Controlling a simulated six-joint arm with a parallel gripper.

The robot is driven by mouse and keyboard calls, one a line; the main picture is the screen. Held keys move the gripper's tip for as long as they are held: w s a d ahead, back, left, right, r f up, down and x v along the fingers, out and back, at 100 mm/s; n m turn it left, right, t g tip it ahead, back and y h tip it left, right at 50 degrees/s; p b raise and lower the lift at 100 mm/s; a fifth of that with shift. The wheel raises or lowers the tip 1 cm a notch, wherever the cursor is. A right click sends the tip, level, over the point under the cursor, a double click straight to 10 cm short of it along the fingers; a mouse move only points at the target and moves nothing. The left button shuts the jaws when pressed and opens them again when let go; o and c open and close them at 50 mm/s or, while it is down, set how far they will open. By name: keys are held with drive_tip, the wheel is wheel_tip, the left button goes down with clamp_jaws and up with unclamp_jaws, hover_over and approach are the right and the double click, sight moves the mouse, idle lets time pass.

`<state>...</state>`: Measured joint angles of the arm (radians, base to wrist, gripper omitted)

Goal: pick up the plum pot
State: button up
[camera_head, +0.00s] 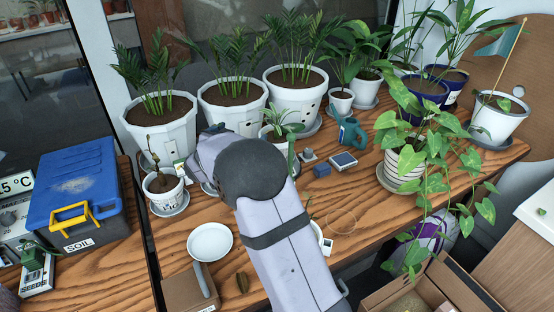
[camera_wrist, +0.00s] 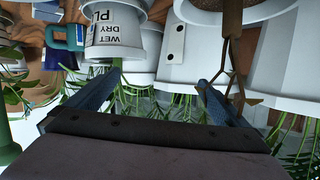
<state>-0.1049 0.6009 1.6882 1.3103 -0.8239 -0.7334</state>
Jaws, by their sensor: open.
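My gripper (camera_wrist: 158,82) is open in the wrist view, with nothing between its fingers. The wrist view is upside down. A small white pot (camera_wrist: 113,32) with dark lettering, "WET DRY" and "PL", shows beyond the left finger, green leaves hanging below it in the picture. In the head view a white twig pot (camera_head: 165,197) with partly readable lettering stands on a grey saucer, left of my arm. I cannot tell which pot is the plum one.
Large white palm pots (camera_head: 163,128) line the back of the wooden table (camera_head: 345,215). A white plate (camera_head: 209,242) lies at the front left. A blue soil box (camera_head: 75,185) stands left. A trailing plant's striped pot (camera_head: 402,170) stands right. The table's middle right is mostly clear.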

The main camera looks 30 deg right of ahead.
drive_tip(key=shift+w+d+f+m+g+h+b, duration=0.15)
drive_tip(key=shift+d+f+m+g+h, duration=0.65)
drive_tip(key=shift+d, duration=1.3)
drive_tip(key=shift+w+d+f+m+g+h+b, duration=0.1)
drive_tip(key=shift+d+f+m+g+h, duration=0.25)
drive_tip(key=shift+d+f+g+h, duration=1)
drive_tip(key=shift+w+d+f+m+g+h+b, duration=0.15)
drive_tip(key=shift+d+f+m+g+h, duration=0.3)
drive_tip(key=shift+d+f, duration=1.65)
drive_tip(key=shift+d+r, duration=0.8)
drive_tip(key=shift+r, duration=0.1)
drive_tip(key=c, duration=0.9)
